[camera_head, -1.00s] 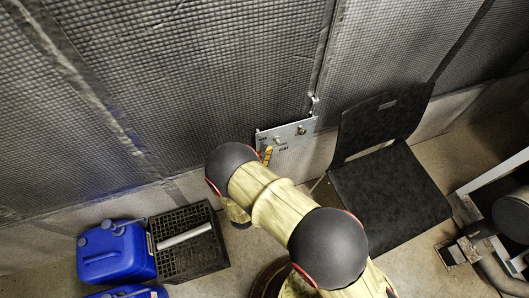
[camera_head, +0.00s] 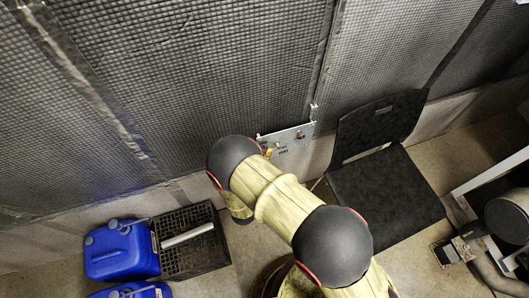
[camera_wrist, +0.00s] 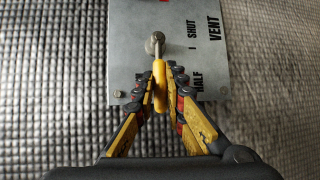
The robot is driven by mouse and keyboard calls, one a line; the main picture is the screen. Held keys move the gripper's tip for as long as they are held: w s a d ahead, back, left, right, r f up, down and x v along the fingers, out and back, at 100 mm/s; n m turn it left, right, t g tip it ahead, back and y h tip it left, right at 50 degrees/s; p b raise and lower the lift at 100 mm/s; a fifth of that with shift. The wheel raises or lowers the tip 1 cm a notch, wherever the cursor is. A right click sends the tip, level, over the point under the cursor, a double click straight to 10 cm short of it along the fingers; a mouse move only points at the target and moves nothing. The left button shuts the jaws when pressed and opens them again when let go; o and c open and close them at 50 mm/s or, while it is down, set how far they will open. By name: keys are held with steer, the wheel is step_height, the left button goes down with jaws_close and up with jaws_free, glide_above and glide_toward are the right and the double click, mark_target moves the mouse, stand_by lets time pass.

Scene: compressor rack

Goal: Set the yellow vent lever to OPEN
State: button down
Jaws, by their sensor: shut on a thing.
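The yellow vent lever (camera_wrist: 160,84) hangs from a round metal pivot (camera_wrist: 155,44) on a grey metal panel (camera_wrist: 129,52) in the wrist view. It points down in that picture. The panel carries the words SHUT, HALF and VENT; HALF is beside the lever's lower right, and no OPEN label is readable. My gripper (camera_wrist: 163,82) is shut on the lever, one finger on each side. In the head view the panel (camera_head: 308,128) is on the wall, and my arm mostly covers the lever and gripper.
A black chair (camera_head: 385,190) stands right of the panel. A black crate (camera_head: 205,255) with a pale tube and blue canisters (camera_head: 122,252) are at lower left. A quilted wall (camera_head: 200,90) surrounds the panel. Machinery (camera_head: 505,220) stands at far right.

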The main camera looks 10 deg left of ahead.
steer(key=c, duration=1.8)
jaws_free()
steer(key=shift+c, duration=0.2)
steer(key=s+r, duration=0.2)
steer(key=s, duration=1)
steer(key=shift+a, duration=0.35)
steer(key=shift+w, duration=0.1)
